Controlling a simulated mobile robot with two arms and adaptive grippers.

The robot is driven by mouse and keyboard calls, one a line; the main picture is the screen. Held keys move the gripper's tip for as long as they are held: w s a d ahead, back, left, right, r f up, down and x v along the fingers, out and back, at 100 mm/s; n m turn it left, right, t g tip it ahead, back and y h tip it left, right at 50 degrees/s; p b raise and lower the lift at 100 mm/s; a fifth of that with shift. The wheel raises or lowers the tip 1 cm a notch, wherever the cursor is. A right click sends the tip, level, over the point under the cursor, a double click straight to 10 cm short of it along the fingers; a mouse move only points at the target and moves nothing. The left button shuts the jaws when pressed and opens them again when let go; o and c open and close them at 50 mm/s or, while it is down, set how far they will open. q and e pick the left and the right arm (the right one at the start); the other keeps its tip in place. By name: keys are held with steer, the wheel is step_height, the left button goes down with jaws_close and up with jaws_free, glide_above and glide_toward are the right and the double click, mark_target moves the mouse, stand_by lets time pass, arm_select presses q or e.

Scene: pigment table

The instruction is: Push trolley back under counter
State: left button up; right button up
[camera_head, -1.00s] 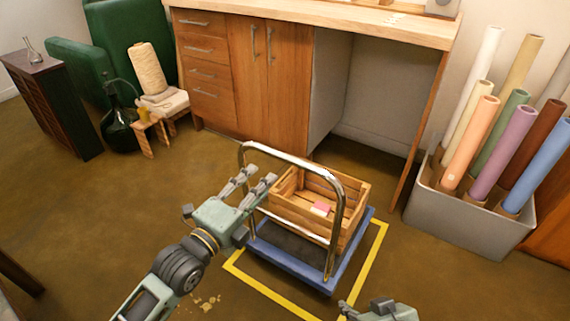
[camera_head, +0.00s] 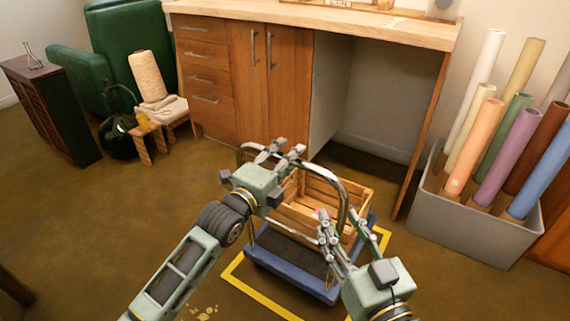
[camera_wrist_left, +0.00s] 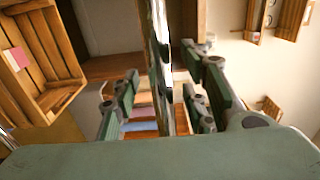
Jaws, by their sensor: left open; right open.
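The trolley is a blue platform (camera_head: 295,284) with a chrome push handle (camera_head: 341,188) at its near side. It stands on the floor in front of the counter (camera_head: 330,26), whose open bay (camera_head: 378,105) lies beyond it. A wooden crate (camera_head: 350,191) sits on the platform; it also shows in the left wrist view (camera_wrist_left: 52,62). My left gripper (camera_head: 280,149) is open at the handle's upper left, and in the left wrist view the shiny bar (camera_wrist_left: 160,60) passes between its fingers. My right gripper (camera_head: 343,225) is open near the handle's right side; whether it touches cannot be told.
Yellow floor tape (camera_head: 268,300) outlines an area around the trolley. A grey bin (camera_head: 465,232) of coloured rolls stands to the right of the bay. Drawers and cupboard doors (camera_head: 268,90) are left of the bay. A small stool (camera_head: 145,142) and green jug (camera_head: 117,137) stand farther left.

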arm_select(q)
steer(key=shift+w+d, duration=0.15)
steer(key=shift+w, duration=0.05)
steer(key=shift+c, duration=0.5)
jaws_close()
stand_by(0.7)
